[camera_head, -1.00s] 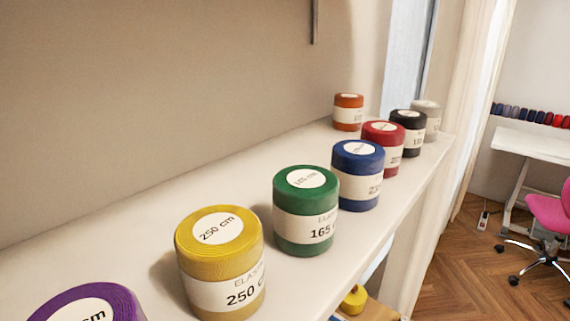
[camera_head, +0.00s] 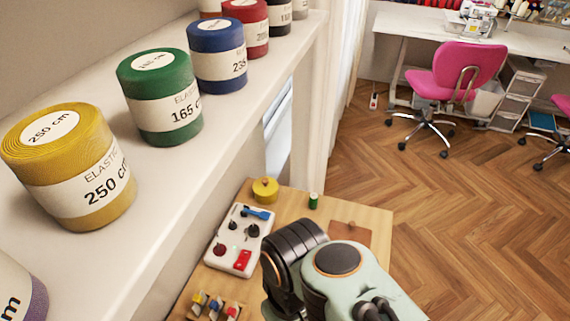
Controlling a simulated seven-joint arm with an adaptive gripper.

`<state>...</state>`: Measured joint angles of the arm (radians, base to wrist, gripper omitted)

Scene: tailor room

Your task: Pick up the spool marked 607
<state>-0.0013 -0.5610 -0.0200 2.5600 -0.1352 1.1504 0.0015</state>
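No marking 607 can be read on anything in view. A small green spool (camera_head: 313,201) stands upright on the wooden table (camera_head: 350,212) below the shelf; any mark on it is too small to read. Several larger elastic rolls stand on the white shelf, among them a yellow one marked 250 cm (camera_head: 75,165), a green one marked 165 cm (camera_head: 160,97) and a blue one (camera_head: 217,58). My arm shows at the bottom over the table, but my gripper is not in view.
A yellow roll (camera_head: 265,190), a white tray of small tools (camera_head: 238,238) and a holder with coloured items (camera_head: 213,306) are on the table. The white shelf (camera_head: 190,190) overhangs at left. A pink chair (camera_head: 455,70) stands beyond open wooden floor.

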